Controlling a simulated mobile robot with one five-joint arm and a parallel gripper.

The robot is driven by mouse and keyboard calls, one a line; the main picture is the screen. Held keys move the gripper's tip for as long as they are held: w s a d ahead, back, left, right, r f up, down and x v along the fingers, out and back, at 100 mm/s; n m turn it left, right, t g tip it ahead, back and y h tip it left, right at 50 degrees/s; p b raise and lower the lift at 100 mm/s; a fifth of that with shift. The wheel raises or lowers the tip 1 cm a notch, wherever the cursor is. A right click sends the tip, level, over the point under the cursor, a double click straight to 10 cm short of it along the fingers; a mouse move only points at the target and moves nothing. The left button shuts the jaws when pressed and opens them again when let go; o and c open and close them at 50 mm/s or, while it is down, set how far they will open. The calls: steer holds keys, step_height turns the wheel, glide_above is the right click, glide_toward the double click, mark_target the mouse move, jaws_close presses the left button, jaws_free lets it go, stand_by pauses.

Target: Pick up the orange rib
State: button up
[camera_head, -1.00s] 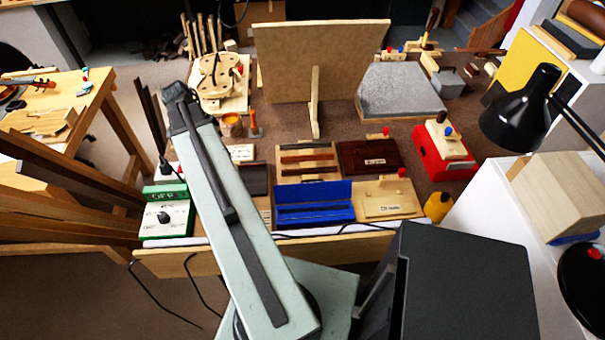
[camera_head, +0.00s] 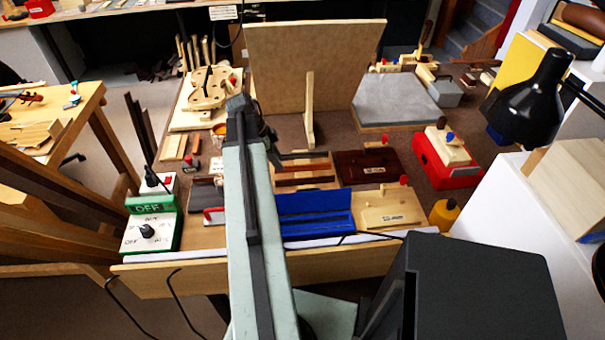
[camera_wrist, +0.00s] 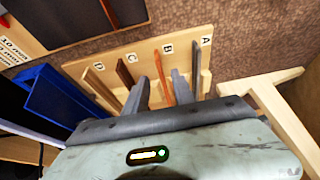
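The orange rib (camera_wrist: 161,70) stands in a light wooden rack (camera_wrist: 215,55) at the slot marked B in the wrist view. My gripper (camera_wrist: 160,80) is open, with one dark finger on each side of the orange rib; I cannot tell whether either finger touches it. In the head view the rack (camera_head: 325,178) lies behind the blue tray, partly covered by my arm.
The blue tray (camera_head: 315,215) is in front of the rack. A dark red box (camera_head: 367,167) is to its right, and an upright wooden board (camera_head: 310,65) with a stand (camera_head: 309,115) is behind. A pale wooden frame piece (camera_wrist: 265,82) is close on the right in the wrist view.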

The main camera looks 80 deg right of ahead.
mark_target(303, 168)
steer(key=b+x, duration=0.2)
steer(key=x, duration=0.1)
steer(key=shift+s+d+f, duration=0.1)
steer(key=shift+f, duration=0.25)
steer(key=shift+r, duration=0.15)
jaws_close()
